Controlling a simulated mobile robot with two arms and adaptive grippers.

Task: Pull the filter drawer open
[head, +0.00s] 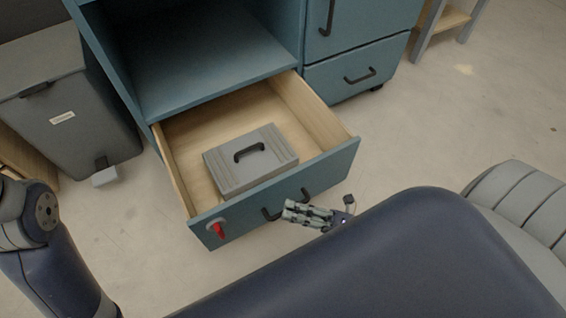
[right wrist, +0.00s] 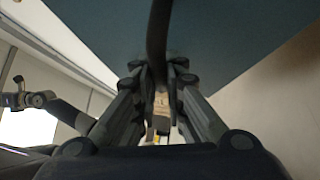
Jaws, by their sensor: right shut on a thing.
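The filter drawer (head: 335,168) stands pulled out from the blue cabinet, its pale wooden inside showing. A grey case (head: 252,172) with a black handle lies in it. The drawer's dark handle (head: 268,214) is on its blue front. My right gripper (head: 291,210) is at this handle, with its fingers shut on it. In the right wrist view, the handle (right wrist: 158,40) runs as a dark bar down between the fingertips (right wrist: 158,72). My left arm shows at the left of the head view, but its gripper is out of view.
Above the drawer is an open shelf space (head: 205,60) in the cabinet. A closed door and a smaller drawer (head: 355,72) are at its right. A red tag (head: 219,230) hangs at the drawer front's left. A grey pedal bin (head: 65,110) stands left.

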